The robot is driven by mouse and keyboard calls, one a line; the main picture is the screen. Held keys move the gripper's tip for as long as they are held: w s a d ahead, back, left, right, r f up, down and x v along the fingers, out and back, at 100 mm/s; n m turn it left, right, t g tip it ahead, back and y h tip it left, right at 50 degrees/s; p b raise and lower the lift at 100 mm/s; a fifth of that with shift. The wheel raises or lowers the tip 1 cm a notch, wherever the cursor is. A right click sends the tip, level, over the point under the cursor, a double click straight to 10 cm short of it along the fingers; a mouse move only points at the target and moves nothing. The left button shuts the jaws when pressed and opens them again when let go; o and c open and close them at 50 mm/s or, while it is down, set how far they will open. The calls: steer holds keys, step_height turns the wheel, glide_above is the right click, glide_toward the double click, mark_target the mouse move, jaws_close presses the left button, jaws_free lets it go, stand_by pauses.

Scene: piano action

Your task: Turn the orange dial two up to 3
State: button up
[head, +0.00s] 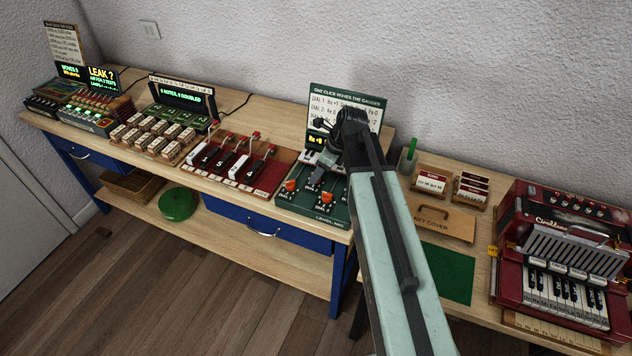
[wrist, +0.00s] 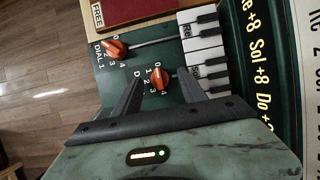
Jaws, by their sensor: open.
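The green panel (wrist: 125,72) carries two orange dials on dark mounts. The dial beside the printed DIAL 1 label (wrist: 115,48) is at upper left in the wrist view. The second orange dial (wrist: 160,77) sits between the tips of my open gripper (wrist: 160,82), one dark finger on each side. The fingers look apart from it, and contact cannot be told. Small numbers are printed around this dial; its exact setting is too small to read.
Piano keys (wrist: 203,50) and a lettered board (wrist: 262,70) stand beside the dials. In the head view, large key levers (head: 240,168) are to the left, a key cover (head: 440,218) and a red accordion (head: 565,255) to the right.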

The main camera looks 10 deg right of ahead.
steer(key=shift+w+a+f, duration=0.1)
steer(key=shift+a+f, duration=0.05)
steer(key=shift+f, duration=0.5)
steer(key=shift+r, duration=0.15)
steer(key=shift+c, duration=0.3)
